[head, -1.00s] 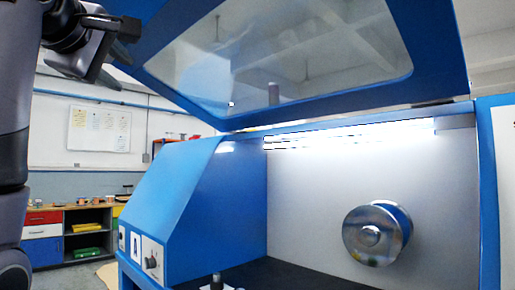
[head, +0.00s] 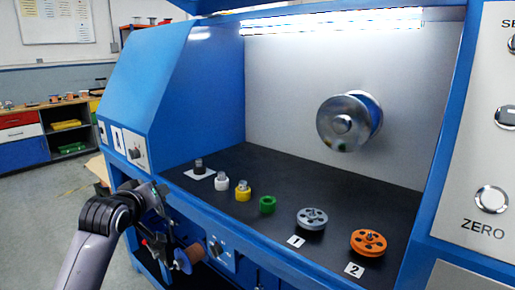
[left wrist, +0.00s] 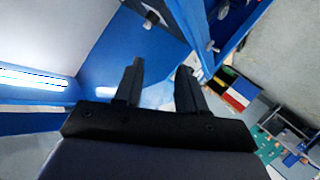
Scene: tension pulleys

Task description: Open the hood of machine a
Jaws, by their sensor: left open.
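Machine a is a blue cabinet (head: 178,85) with its front open. The raised hood (head: 300,11) shows only as a blue strip along the top edge of the head view; the rest of it is out of frame. My left gripper (left wrist: 160,80) is open in the left wrist view, with nothing between its fingers. The cabinet's blue side and the lamp strip show around it there. In the head view my left arm stands at the lower left, in front of the cabinet and well below the hood. My right gripper is not in view.
A metal disc (head: 343,123) sits on the back wall under the lamp (head: 330,22). Small knobs and an orange pulley (head: 368,243) and grey pulley (head: 312,219) lie on the black deck. A control panel (head: 480,140) is at the right; drawers (head: 22,140) stand at far left.

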